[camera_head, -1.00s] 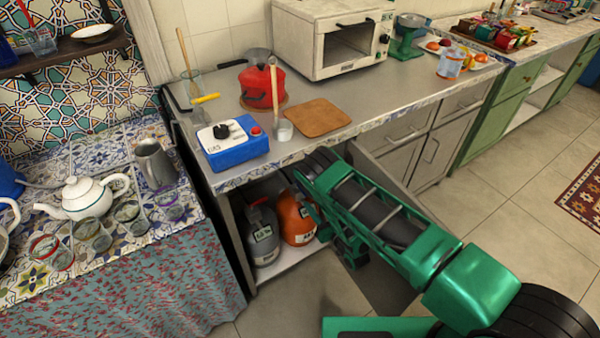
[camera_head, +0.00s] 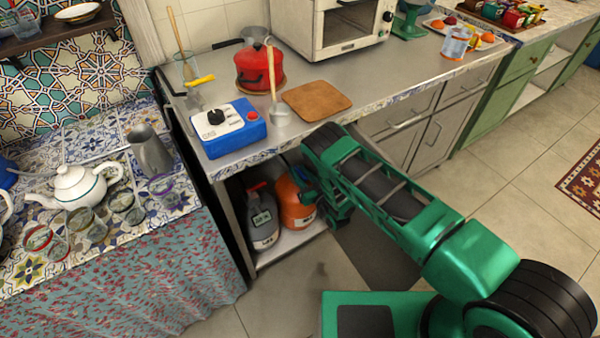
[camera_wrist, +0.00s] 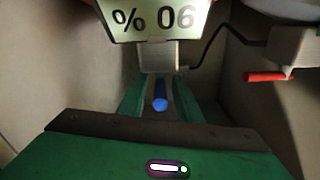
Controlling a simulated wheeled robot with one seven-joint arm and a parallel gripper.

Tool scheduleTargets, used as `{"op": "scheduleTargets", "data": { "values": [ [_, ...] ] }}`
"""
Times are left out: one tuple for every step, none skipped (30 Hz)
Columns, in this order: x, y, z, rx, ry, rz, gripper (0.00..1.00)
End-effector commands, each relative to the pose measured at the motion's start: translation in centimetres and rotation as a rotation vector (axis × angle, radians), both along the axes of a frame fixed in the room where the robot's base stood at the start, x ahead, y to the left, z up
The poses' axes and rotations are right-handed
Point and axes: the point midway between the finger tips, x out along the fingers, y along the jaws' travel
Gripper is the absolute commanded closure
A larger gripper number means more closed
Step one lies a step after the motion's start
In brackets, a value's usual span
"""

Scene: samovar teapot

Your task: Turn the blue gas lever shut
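The blue gas lever (camera_wrist: 160,97) shows in the wrist view, below the labelled orange cylinder (camera_wrist: 160,8). My gripper (camera_wrist: 160,88) is open, with a green finger on each side of the lever; I cannot tell whether either touches it. In the head view, the orange cylinder (camera_head: 292,205) stands in the open cabinet under the counter, and my green gripper (camera_head: 337,205) is at its right side.
A grey cylinder (camera_head: 262,222) with a red lever (camera_wrist: 268,77) stands beside the orange one. The cabinet walls are close around my gripper. Above, the counter (camera_head: 335,75) holds a blue box (camera_head: 230,128) and a red pot (camera_head: 260,70).

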Motion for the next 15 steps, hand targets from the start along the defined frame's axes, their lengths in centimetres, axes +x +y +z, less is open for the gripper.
{"op": "scheduleTargets", "data": {
  "values": [
    [0.25,0.15,0.03,0.001,0.0,0.0,0.69],
    [0.34,0.21,0.03,0.001,0.001,0.0,0.69],
    [0.42,0.28,0.02,0.0,0.0,0.0,0.69],
    [0.47,0.3,0.02,0.0,0.0,0.0,0.69],
    [0.5,0.32,0.02,0.0,0.0,0.0,0.69],
    [0.5,0.33,0.02,0.0,0.0,0.0,0.69],
    [0.5,0.33,0.01,0.0,0.0,0.0,0.69],
    [0.5,0.33,0.01,-0.001,0.001,0.0,0.69],
    [0.5,0.32,0.02,0.0,0.0,0.0,0.69],
    [0.5,0.32,0.02,0.0,0.0,0.0,0.69],
    [0.49,0.31,0.02,0.0,0.0,0.0,0.69],
    [0.49,0.31,0.02,0.0,0.0,0.0,0.76],
    [0.49,0.31,0.02,0.0,0.0,0.0,0.83],
    [0.48,0.3,0.02,0.0,0.0,0.0,0.9],
    [0.48,0.3,0.02,0.0,0.0,0.0,1.0]
  ]
}}
